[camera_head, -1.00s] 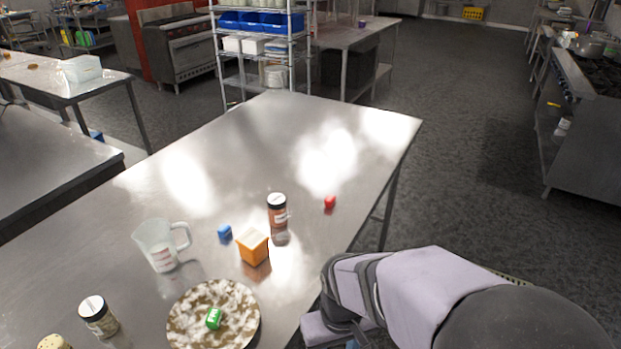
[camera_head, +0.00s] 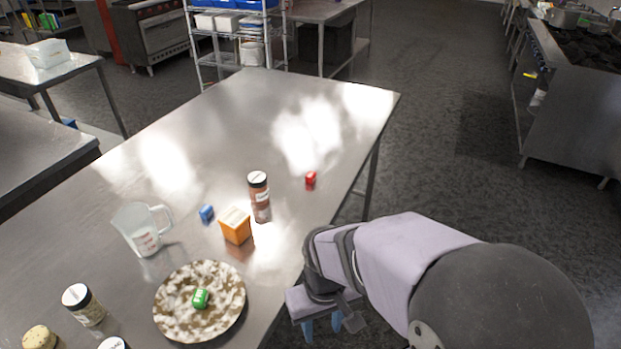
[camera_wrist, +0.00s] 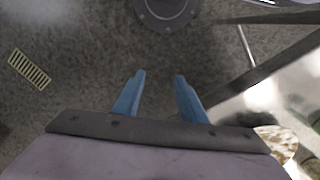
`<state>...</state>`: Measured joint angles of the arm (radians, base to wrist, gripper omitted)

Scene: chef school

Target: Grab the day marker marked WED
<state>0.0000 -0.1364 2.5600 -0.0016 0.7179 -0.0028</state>
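Three small day markers show in the head view. A blue one (camera_head: 206,213) lies on the steel table (camera_head: 215,125) left of an orange box. A red one (camera_head: 311,179) lies near the right edge. A green one (camera_head: 200,298) lies on a brown-and-white plate (camera_head: 170,310), with white lettering too small to read surely. I cannot read WED on any marker. My gripper (camera_head: 322,328) is off the table's right edge, beside the plate. In the wrist view its blue fingers (camera_wrist: 160,76) are apart and empty, over the floor.
On the table stand an orange box (camera_head: 236,226), a brown-filled jar (camera_head: 259,192), a measuring jug (camera_head: 140,235) and another jar (camera_head: 83,303). A yellowish round item (camera_head: 39,337) is at lower left. The table's far half is clear. The plate's edge shows in the wrist view (camera_wrist: 275,137).

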